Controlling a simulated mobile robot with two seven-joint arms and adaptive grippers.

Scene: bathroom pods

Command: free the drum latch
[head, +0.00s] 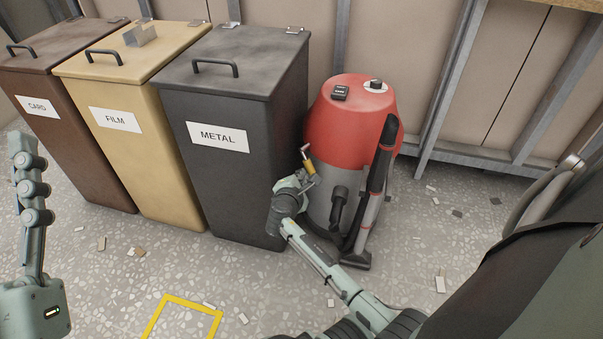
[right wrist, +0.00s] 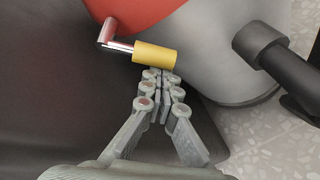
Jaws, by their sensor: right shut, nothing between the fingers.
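The red-topped grey drum (head: 350,125) stands on the floor right of the metal bin. Its latch has a yellow grip (head: 309,167) on a metal arm at the drum's left side. In the right wrist view the yellow grip (right wrist: 155,58) sticks out sideways from a red bracket (right wrist: 108,32) below the red top. My right gripper (head: 304,182) is shut and empty, its fingertips (right wrist: 161,76) just below the yellow grip; I cannot tell if they touch it. My left gripper (head: 28,165) shows side-on at the left edge; its opening is hidden.
The dark metal bin (head: 235,205) stands close left of the drum, beside the film bin (head: 130,160) and card bin (head: 60,140). Small scraps and a yellow floor marking (head: 185,302) lie in front.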

